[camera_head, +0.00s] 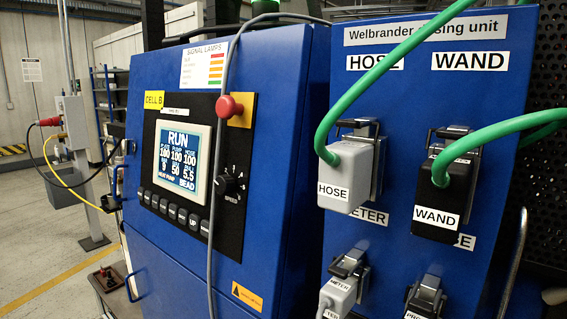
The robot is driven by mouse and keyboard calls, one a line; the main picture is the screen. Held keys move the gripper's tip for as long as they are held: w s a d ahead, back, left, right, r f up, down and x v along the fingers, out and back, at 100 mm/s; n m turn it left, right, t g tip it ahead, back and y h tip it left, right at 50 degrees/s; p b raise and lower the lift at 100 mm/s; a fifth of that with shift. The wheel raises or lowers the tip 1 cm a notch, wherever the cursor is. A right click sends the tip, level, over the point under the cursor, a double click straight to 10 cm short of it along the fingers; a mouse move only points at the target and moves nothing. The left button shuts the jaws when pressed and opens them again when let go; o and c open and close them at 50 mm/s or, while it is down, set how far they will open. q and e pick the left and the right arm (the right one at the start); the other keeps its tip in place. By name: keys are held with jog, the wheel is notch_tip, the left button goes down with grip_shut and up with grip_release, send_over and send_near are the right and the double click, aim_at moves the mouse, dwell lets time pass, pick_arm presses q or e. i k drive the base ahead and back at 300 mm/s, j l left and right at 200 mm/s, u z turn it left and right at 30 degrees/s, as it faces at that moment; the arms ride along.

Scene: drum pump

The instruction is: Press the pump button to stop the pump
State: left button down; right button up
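The blue machine's control panel (190,175) faces me at the left of the head view. Its lit screen (183,161) reads RUN, with columns of numbers and the words HEAT PUMP and BEAD along the bottom. A row of dark buttons (178,212) runs under the screen. One button toward the right seems to read UP (193,221); the other labels are too small to read, so I cannot tell which button is the pump button. Neither of my grippers is in view, and nothing of mine touches the panel.
A red mushroom knob (230,106) sticks out at the panel's upper right, above a speed dial (229,183). A grey cable (213,170) hangs down in front of the panel. HOSE (346,176) and WAND (441,200) plugs with green cables (395,62) stand out at right.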

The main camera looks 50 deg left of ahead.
aim_at(148, 194)
jog(key=u, duration=2.1)
